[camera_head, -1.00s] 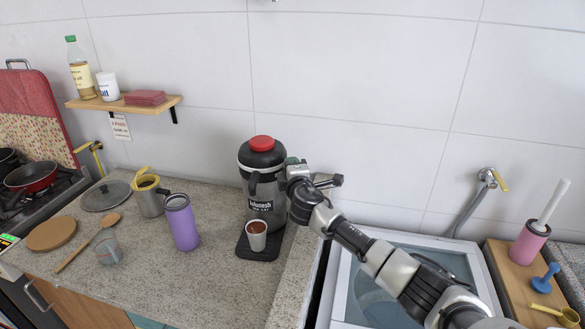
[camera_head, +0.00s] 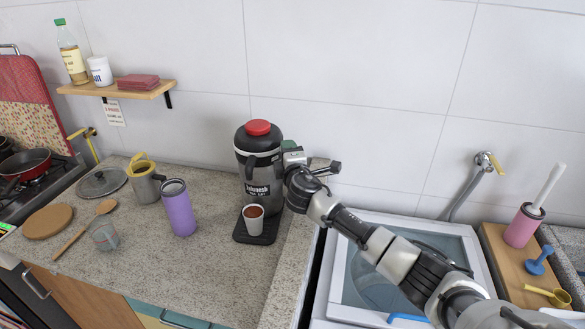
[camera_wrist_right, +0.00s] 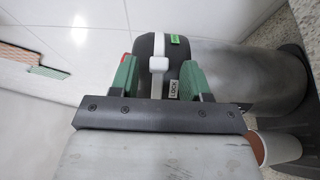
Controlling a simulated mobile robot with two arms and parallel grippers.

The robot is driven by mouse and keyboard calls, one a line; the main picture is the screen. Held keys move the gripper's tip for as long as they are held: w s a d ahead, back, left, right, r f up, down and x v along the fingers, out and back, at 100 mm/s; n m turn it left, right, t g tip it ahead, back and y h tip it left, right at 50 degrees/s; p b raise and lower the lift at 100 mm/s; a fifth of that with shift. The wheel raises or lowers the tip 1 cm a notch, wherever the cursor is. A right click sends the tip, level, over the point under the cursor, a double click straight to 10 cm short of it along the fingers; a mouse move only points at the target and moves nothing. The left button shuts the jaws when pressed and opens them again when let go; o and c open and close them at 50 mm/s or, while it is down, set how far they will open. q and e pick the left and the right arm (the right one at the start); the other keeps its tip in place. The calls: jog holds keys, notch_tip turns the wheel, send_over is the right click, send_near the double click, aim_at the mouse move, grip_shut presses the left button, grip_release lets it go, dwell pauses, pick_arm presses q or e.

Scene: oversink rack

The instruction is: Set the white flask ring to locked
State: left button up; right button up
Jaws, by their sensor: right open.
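The flask (camera_head: 257,172) is black and grey with a red cap and stands upright on the counter. The wrist view shows its dark upper part crossed by a white ring (camera_wrist_right: 147,60) with a white tab (camera_wrist_right: 158,66) sticking towards me. Beside the tab are a green label (camera_wrist_right: 175,39) above and a pale label reading "LOCK" (camera_wrist_right: 174,88) below. My right gripper (camera_wrist_right: 160,76) is open, its green fingers on either side of the tab, apparently apart from it. In the head view my right gripper (camera_head: 291,157) is at the flask's right side. My left gripper is out of view.
A cup (camera_head: 253,219) with brown contents stands on a dark mat (camera_head: 256,237) before the flask. The washer (camera_head: 338,270) lies below my right arm.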

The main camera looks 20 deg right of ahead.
jog(key=b+v, duration=0.1)
jog(key=v, duration=0.8)
jog(key=shift+s, duration=0.3)
jog(key=shift+a, duration=0.1)
